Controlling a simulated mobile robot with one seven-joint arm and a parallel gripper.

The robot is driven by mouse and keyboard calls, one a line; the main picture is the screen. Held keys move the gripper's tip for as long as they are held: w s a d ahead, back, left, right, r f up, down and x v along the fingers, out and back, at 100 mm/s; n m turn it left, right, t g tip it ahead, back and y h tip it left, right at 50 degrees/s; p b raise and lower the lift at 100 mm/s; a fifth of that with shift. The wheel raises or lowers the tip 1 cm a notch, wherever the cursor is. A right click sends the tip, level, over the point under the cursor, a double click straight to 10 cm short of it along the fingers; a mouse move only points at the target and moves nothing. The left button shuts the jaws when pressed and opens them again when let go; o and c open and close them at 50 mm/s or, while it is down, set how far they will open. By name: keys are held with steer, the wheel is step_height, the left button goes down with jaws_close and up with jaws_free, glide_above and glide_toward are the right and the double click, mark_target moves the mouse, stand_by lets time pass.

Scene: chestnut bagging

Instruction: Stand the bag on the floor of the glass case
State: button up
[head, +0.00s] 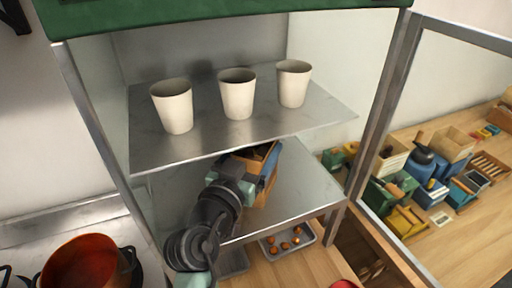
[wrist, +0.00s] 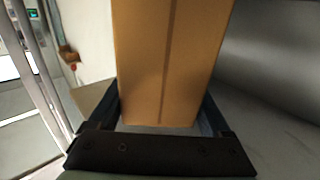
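The brown paper bag (head: 266,187) is inside the lower level of the glass case, over its metal floor (head: 308,192). It looks roughly upright, with dark contents at its open top. I cannot tell whether its base touches the floor. My gripper (head: 256,168) reaches in from the front left with its fingers on either side of the bag. In the wrist view, the bag (wrist: 170,60) fills the space between both fingers of my gripper (wrist: 163,112), which is shut on it. My arm hides part of the floor's front left.
Three pale cups (head: 237,94) stand on the metal shelf (head: 310,117) above the bag. A tray of chestnuts (head: 303,242) lies below the case floor on the wooden counter. A red pot (head: 82,262) is at lower left. The floor's right side is clear.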

steer(key=shift+o, duration=1.3)
steer(key=b+v, duration=0.3)
steer(key=v, duration=0.9)
steer(key=shift+r, duration=0.1)
